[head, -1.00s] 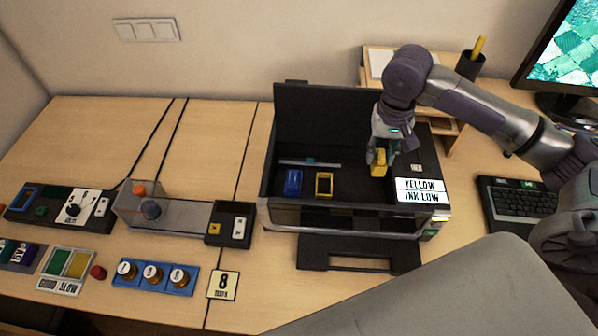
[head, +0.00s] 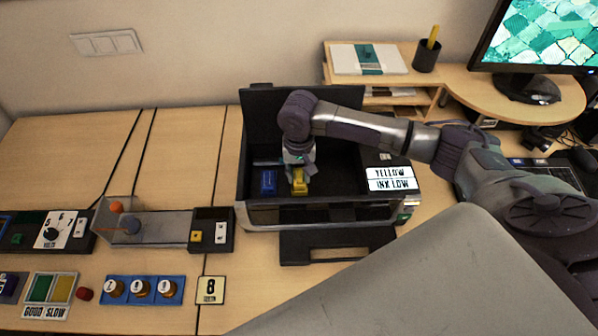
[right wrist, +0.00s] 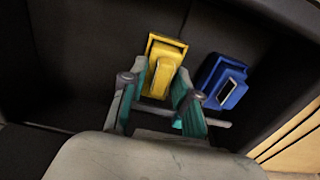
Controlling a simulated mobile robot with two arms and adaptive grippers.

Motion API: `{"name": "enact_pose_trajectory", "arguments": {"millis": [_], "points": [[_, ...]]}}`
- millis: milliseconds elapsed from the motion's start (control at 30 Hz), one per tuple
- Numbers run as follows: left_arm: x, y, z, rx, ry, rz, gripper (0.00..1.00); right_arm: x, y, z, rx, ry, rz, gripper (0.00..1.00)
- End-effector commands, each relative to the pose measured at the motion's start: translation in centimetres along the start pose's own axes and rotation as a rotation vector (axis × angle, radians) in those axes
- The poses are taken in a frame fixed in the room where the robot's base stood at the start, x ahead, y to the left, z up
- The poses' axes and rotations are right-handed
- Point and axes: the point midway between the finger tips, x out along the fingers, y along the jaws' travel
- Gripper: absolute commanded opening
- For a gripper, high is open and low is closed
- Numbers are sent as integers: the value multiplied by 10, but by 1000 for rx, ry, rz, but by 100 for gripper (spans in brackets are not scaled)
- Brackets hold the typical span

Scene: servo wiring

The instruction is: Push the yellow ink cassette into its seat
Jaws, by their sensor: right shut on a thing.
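The yellow ink cassette (head: 299,182) is inside the open black printer (head: 345,208), at the yellow-framed seat. My right gripper (head: 298,166) reaches down into the printer and is shut on the cassette. In the right wrist view, the cassette (right wrist: 162,75) is between the fingers of the gripper (right wrist: 158,92), with the yellow seat frame (right wrist: 168,42) around its far end. I cannot tell how deep the cassette sits. A blue cassette (head: 268,182) is just left of it and also shows in the right wrist view (right wrist: 222,82). My left gripper is not in view.
The printer's raised lid (head: 262,110) stands behind the gripper. A "YELLOW INK LOW" display (head: 391,178) is on the printer's right side. A wooden shelf (head: 400,98) and a monitor (head: 530,50) stand behind, right. Switch panels and a transparent channel (head: 160,226) lie left.

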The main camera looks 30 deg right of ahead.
Motion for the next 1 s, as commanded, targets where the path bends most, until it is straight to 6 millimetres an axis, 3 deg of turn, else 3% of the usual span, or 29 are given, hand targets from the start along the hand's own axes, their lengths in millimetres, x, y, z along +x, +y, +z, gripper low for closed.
{"name": "enact_pose_trajectory", "arguments": {"millis": [333,367,500,833,1000], "points": [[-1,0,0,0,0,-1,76,4,0,0,0,0,-1,0],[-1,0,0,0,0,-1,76,4,0,0,0,0,-1,33],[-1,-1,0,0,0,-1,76,4,0,0,0,1,-1,55],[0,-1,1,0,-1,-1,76,2,0,0,0,2,-1,55],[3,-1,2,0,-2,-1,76,-18,0,-1,0,4,-3,55]]}}
